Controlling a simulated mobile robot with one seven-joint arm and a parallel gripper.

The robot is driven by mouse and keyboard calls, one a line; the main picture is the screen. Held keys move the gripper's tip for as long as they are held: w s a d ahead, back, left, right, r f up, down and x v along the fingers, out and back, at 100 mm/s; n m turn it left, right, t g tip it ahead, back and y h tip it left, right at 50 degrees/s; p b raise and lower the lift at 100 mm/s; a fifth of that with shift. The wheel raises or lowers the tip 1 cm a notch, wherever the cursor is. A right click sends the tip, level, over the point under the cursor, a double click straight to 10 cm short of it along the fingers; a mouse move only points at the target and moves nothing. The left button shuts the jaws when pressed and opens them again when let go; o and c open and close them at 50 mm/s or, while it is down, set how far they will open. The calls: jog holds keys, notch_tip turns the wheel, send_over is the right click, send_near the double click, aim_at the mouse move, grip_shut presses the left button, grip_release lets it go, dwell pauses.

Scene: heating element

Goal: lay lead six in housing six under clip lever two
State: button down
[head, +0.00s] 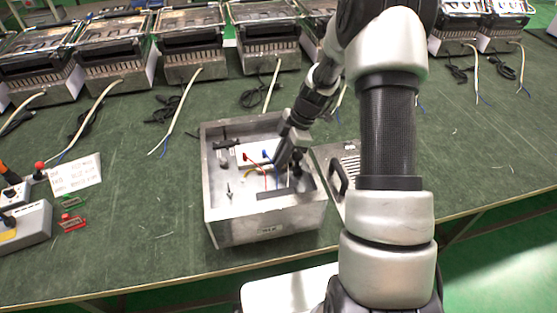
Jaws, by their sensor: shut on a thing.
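An open grey metal housing (222,225) stands near the front edge of the green bench, with a small label on its front wall. Inside are thin coloured leads: a blue one (266,154), a red one (253,168) and a yellow one (249,175). A dark clip lever (228,146) sits at the back left and another dark lever (297,163) at the right. My gripper (281,163) reaches down into the right half of the housing. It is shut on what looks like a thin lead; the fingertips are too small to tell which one. Lead and lever numbers are not readable.
A metal cover plate with a dark handle (341,177) lies at the housing's right, partly behind my arm. Several toaster-like units (190,42) with cables line the back. Bench between is mostly clear.

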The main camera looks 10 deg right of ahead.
jog(key=c, duration=1.8)
grip_release()
jog(key=shift+f, duration=0.1)
jog(key=shift+o, duration=0.2)
